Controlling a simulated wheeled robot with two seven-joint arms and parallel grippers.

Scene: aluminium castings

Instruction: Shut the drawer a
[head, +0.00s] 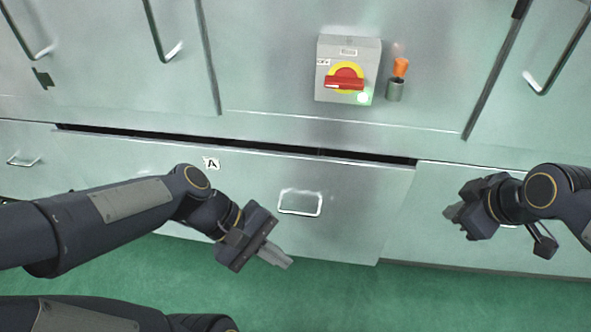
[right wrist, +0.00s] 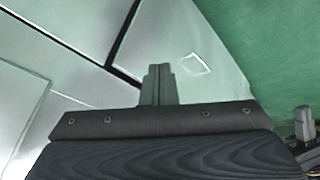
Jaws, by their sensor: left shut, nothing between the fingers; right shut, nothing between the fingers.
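The drawer a (head: 245,180) is the wide pale green metal front with an "A" label (head: 212,163) and a wire handle (head: 300,203). It stands slightly open, with a dark gap along its top edge. My left gripper (head: 281,258) is shut and empty, in front of the drawer's lower part below the handle. My right gripper (head: 453,213) is shut and empty, to the right of the drawer's right edge. In the right wrist view its closed fingers (right wrist: 158,85) show, with the drawer handle (right wrist: 196,64) beyond them.
Above the drawer is a grey switch box (head: 347,70) with a red and yellow knob and a lit green lamp. An orange-topped item in a grey holder (head: 396,89) is beside it. Other fronts with handles surround the drawer. The green floor (head: 300,300) is clear.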

